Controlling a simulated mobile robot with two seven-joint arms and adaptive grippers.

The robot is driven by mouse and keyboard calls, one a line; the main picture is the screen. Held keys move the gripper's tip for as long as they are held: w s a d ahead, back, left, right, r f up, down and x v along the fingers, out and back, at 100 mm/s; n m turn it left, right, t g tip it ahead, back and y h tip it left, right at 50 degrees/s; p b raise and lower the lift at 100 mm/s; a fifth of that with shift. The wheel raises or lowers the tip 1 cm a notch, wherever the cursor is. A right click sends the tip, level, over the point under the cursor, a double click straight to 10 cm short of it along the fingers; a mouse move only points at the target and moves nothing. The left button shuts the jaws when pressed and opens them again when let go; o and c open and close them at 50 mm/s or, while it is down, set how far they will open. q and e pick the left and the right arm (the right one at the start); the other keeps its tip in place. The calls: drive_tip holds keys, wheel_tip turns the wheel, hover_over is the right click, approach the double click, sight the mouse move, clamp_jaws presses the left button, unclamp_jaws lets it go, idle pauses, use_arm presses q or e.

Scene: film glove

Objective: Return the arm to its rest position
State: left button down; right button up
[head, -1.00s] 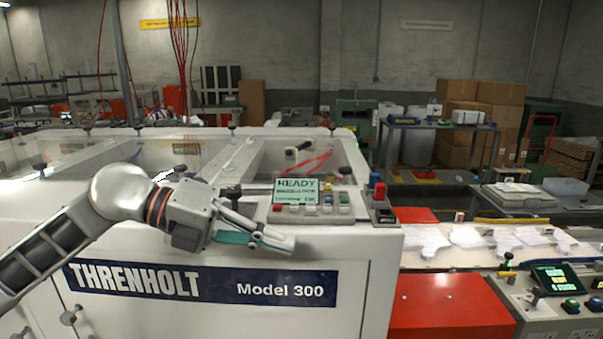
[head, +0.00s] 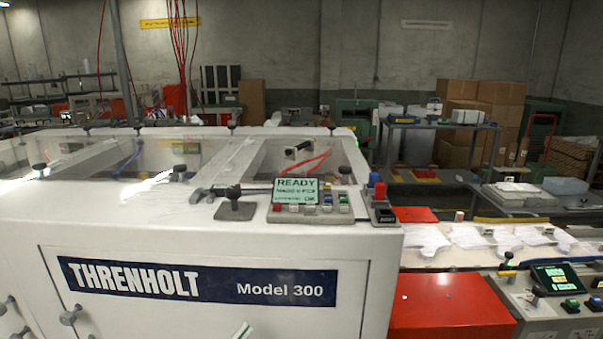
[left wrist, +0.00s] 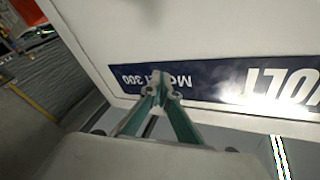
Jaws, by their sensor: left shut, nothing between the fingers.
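My left gripper (left wrist: 160,88) is shut and empty in the left wrist view, its teal fingers meeting at the tips. In the head view only a small tip of the left gripper (head: 242,331) shows at the bottom edge, low in front of the white machine (head: 215,240). The rest of the left arm is out of the head view. The dark blue label plate (head: 198,281) reads THRENHOLT Model 300; it also shows upside down in the left wrist view (left wrist: 205,83), beyond the fingertips. My right gripper is not in view.
A control panel (head: 310,214) with a READY screen and coloured buttons stands on the machine's top edge. Black knobs and a small stand (head: 234,206) stick up there. A red cabinet (head: 445,305) and a conveyor with white film gloves or sheets (head: 470,238) are at the right.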

use_arm(q)
drive_tip(key=s+a+f+n+g+y, duration=0.3)
drive_tip(key=s+f, duration=0.6)
drive_tip(key=f, duration=0.3)
drive_tip(key=s+a+f+n+g+y, duration=0.3)
drive_tip(key=s+f, duration=0.6)
drive_tip(key=f, duration=0.4)
drive_tip(key=shift+a+f+n+g, duration=0.3)
drive_tip(key=shift+a+n, duration=0.1)
drive_tip(key=shift+a, duration=0.4)
drive_tip(key=shift+s, duration=0.1)
